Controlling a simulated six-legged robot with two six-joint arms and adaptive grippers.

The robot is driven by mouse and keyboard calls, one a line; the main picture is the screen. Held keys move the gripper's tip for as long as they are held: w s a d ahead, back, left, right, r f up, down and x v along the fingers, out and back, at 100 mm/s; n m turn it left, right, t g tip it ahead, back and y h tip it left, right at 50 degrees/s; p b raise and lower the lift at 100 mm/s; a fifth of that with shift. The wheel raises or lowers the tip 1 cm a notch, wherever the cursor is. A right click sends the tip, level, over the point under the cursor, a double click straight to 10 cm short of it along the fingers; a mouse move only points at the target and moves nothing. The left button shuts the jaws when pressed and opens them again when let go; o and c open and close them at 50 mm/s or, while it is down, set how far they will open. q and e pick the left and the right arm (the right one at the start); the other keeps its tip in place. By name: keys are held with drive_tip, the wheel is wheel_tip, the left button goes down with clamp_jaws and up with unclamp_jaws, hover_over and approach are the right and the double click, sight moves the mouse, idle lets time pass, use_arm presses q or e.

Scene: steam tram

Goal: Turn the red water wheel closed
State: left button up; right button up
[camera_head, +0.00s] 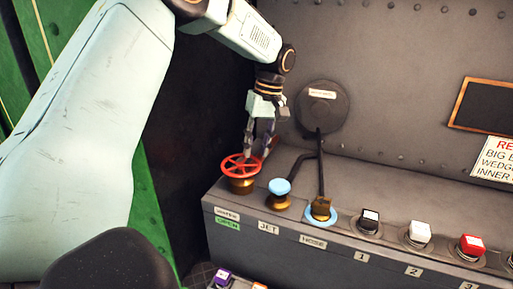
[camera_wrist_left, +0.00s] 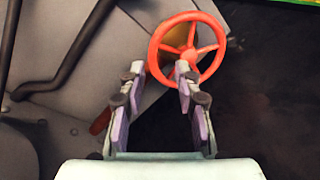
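The red water wheel (camera_head: 240,166) is a spoked ring on a brass base at the left end of the grey ledge. A green label reading OPEN (camera_head: 227,224) is on the ledge front below it. My left gripper (camera_head: 258,152) points down at the wheel's right rear rim. In the left wrist view the wheel (camera_wrist_left: 188,52) lies just ahead of my left gripper (camera_wrist_left: 159,72). Its fingers are apart, and one fingertip overlaps the rim. I cannot tell whether it touches. My right gripper is not in view.
Right of the wheel stand a blue-topped knob (camera_head: 280,188) labelled JET and a lever (camera_head: 321,180) labelled HOSE. Black, white and red buttons (camera_head: 420,233) follow along the ledge. A round plate (camera_head: 322,107) is on the wall behind. A dark gap lies left of the wheel.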

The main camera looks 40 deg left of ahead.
use_arm(q)
drive_tip(key=shift+f, duration=0.5)
drive_tip(key=shift+w+f, duration=0.35)
drive_tip(key=shift+f, duration=0.05)
drive_tip(key=shift+s+r, duration=0.15)
drive_tip(key=shift+s, duration=0.1)
drive_tip(key=shift+c, duration=0.5)
drive_tip(key=shift+s, duration=0.15)
drive_tip(key=c, duration=0.3)
drive_tip(key=shift+w+d, duration=0.1)
drive_tip(key=shift+w, duration=0.2)
clamp_jaws()
drive_tip(key=shift+s, duration=0.1)
drive_tip(key=shift+s, duration=0.1)
drive_tip(key=shift+c, duration=1.2)
unclamp_jaws()
